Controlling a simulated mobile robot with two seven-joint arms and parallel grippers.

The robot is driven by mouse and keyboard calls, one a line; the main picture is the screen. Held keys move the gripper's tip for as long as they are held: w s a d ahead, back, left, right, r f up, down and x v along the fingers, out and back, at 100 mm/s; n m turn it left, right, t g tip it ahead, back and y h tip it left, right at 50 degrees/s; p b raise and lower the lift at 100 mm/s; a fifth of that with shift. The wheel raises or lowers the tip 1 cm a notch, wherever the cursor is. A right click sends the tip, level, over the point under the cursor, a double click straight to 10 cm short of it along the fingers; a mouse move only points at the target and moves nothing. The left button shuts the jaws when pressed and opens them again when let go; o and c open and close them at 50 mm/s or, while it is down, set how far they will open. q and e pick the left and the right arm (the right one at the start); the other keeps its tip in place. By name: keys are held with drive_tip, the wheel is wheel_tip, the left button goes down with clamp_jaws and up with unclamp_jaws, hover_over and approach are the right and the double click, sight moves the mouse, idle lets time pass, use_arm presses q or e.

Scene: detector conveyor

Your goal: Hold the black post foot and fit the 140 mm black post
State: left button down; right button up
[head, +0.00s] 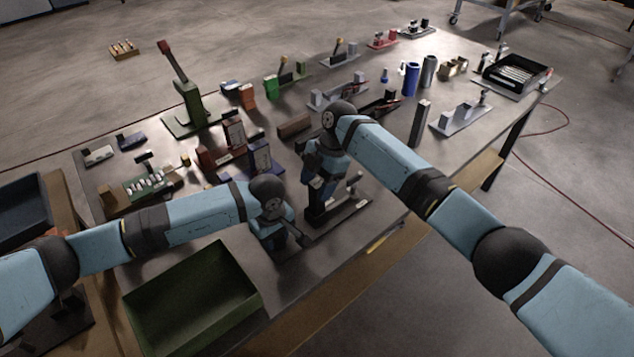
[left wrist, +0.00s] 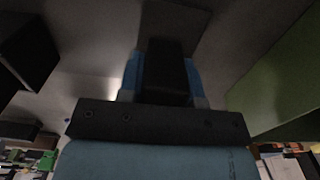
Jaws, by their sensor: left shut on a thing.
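My left gripper (head: 291,240) is low over the near part of the table. In the left wrist view its blue fingers are closed on both sides of a black block, the post foot (left wrist: 166,78); a dark flat plate shows beyond it. My right gripper (head: 317,188) points down just beyond and right of the left one, above a dark base plate (head: 345,212) with small upright parts. Its fingertips are hidden by its own body and the dark shapes below. I cannot make out the 140 mm black post for certain.
A green open bin (head: 190,305) stands at the near left edge. A red-and-blue block group (head: 235,155) and a green board (head: 150,187) lie left of the grippers. A grey upright block (head: 419,124) stands to the right. Several fixtures fill the far table.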

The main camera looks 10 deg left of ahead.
drive_tip(key=shift+r, duration=0.15)
drive_tip(key=v, duration=1.2)
